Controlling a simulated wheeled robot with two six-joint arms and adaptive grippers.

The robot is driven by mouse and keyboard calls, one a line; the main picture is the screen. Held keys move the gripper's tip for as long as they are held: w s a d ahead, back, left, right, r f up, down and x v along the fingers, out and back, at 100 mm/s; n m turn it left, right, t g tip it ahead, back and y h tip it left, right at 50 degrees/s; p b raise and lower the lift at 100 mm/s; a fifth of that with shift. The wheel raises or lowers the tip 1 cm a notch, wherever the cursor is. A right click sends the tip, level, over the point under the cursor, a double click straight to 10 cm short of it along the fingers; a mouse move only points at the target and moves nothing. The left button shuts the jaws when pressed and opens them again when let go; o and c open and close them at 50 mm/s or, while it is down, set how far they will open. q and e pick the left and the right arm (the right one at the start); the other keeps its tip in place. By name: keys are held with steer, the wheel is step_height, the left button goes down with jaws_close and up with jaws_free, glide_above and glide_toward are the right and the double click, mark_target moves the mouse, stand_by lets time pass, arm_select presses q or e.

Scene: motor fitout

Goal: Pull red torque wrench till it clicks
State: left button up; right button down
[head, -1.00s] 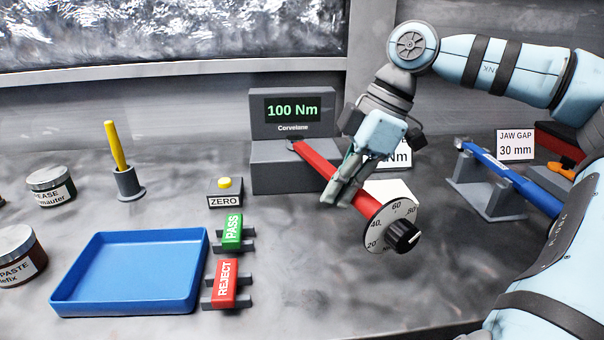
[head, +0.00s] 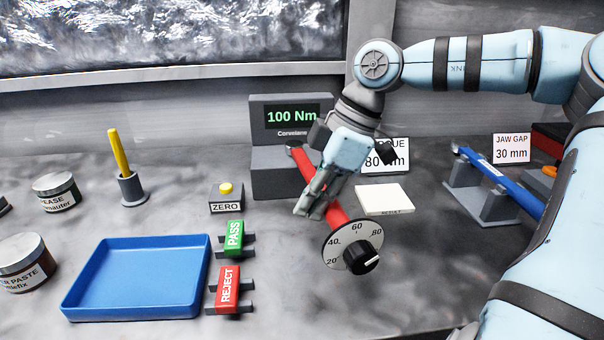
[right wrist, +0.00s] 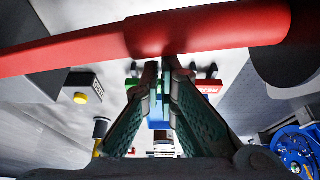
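The red torque wrench (head: 338,214) has its head end at the grey tester (head: 285,180), whose green display reads 100 Nm. In the right wrist view the wrench (right wrist: 200,30) crosses the top of the picture. The fingertips (right wrist: 161,66) there meet close against its edge, with no wrench visible between the fingers. My left gripper is not in view.
A ZERO button box (head: 226,200), green PASS block (head: 234,237) and red REJECT block (head: 228,288) stand left of the wrench. A blue tray (head: 195,290) is farther left. A white pad (head: 384,199) and blue wrench (head: 500,178) are to the right.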

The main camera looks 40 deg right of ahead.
arm_select(q)
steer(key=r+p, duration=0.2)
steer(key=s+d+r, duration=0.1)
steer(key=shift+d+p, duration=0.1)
steer(key=shift+p, duration=0.3)
arm_select(e)
steer(key=a, duration=0.1)
steer(key=w+a, duration=0.2)
steer(key=shift+w+a+f, duration=0.1)
steer(key=shift+w+a, duration=0.15)
steer(key=shift+a, duration=0.1)
arm_select(q)
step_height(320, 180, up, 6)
steer(key=p, duration=0.6)
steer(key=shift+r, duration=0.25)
arm_select(e)
step_height(320, 180, up, 9)
arm_select(q)
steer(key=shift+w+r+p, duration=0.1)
steer(key=shift+p, duration=0.2)
